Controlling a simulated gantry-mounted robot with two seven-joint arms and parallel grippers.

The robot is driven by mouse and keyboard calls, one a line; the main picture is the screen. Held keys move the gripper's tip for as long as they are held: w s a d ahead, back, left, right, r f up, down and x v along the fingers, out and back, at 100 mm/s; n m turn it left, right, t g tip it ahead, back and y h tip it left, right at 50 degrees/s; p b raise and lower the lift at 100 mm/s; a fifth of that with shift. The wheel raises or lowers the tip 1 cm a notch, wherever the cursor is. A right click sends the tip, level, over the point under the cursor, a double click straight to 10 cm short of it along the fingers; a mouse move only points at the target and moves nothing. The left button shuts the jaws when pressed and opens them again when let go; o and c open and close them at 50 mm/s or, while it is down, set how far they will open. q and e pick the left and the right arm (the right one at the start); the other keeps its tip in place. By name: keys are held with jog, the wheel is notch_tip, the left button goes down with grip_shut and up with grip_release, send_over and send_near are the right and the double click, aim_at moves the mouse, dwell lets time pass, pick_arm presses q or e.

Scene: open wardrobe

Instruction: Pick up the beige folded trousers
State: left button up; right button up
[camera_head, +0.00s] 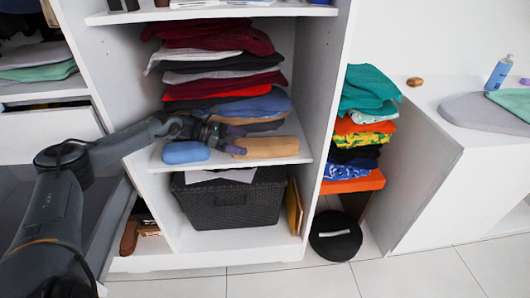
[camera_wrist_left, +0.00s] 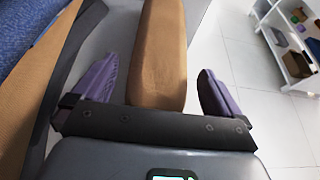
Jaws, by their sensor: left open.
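The beige folded trousers (camera_head: 270,147) lie as a narrow bundle at the front of the wardrobe's middle shelf. In the left wrist view the trousers (camera_wrist_left: 162,48) run lengthwise between the two purple fingers. My left gripper (camera_head: 235,141) is open at the left end of the trousers, one finger on each side. A gap shows beside each finger in the left wrist view (camera_wrist_left: 158,68), so it does not grip them. My right gripper is in neither view.
A blue rolled garment (camera_head: 185,152) lies left on the same shelf (camera_head: 232,161). A tall stack of folded clothes (camera_head: 222,62) stands close behind. A dark wicker basket (camera_head: 230,200) sits below. An upright wardrobe panel (camera_head: 323,90) bounds the right side.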

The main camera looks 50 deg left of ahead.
aim_at(265, 148)
pick_arm(q)
jog(key=shift+b+x, duration=0.75)
jog(key=shift+x, duration=0.75)
jog(key=c, duration=0.9)
